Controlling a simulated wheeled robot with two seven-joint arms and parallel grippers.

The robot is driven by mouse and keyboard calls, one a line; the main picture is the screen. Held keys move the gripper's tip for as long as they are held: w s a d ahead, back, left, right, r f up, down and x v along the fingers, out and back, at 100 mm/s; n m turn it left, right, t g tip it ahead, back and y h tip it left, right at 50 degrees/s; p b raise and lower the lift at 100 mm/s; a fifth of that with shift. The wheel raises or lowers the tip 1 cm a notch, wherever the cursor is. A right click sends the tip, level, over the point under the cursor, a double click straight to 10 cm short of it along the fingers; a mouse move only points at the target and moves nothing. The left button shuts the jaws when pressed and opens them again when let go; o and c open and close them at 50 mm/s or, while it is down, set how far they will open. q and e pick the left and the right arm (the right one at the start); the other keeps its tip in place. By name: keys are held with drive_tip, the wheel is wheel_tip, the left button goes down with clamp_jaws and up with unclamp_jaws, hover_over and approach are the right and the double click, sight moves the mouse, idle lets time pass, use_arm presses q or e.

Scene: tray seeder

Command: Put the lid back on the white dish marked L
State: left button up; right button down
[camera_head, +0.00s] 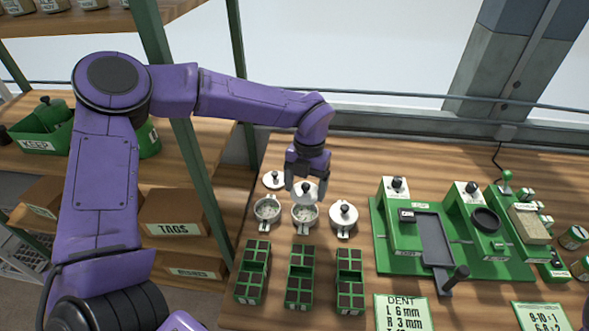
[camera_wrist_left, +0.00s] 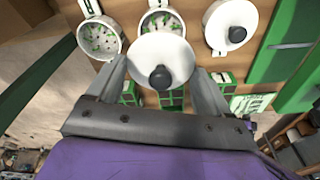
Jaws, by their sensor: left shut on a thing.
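My left gripper (camera_head: 305,188) is shut on a white round lid (camera_head: 306,196) with a black knob. In the left wrist view the lid (camera_wrist_left: 163,50) sits between the two fingers (camera_wrist_left: 160,85), with its knob facing the camera. It is held just behind and above the open middle dish (camera_head: 305,218), partly covering it. The right dish (camera_head: 343,230) wears a lid (camera_head: 344,213). No letter L is readable on any dish. My right gripper is not in view.
Another lid (camera_head: 274,179) lies behind the left dish. Green seed trays (camera_head: 299,278) stand in front of the dishes. A green seeder station (camera_head: 407,239) is to the right. A green shelf post (camera_head: 182,125) stands left of the table.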

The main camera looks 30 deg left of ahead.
use_arm(q)
drive_tip(key=shift+w+f, duration=0.25)
drive_tip(key=shift+f, duration=0.2)
wheel_tip(320, 180, down, 4)
drive_tip(key=b, duration=0.4)
drive_tip(key=shift+s+f, duration=0.1)
drive_tip(key=shift+f, duration=0.1)
drive_tip(key=shift+f+b, duration=0.55)
drive_tip(key=shift+f, duration=0.15)
drive_tip(key=shift+r+p, duration=0.1)
drive_tip(key=shift+p, duration=0.25)
drive_tip(key=shift+f, duration=0.2)
idle(0.8)
drive_tip(key=o, duration=0.9)
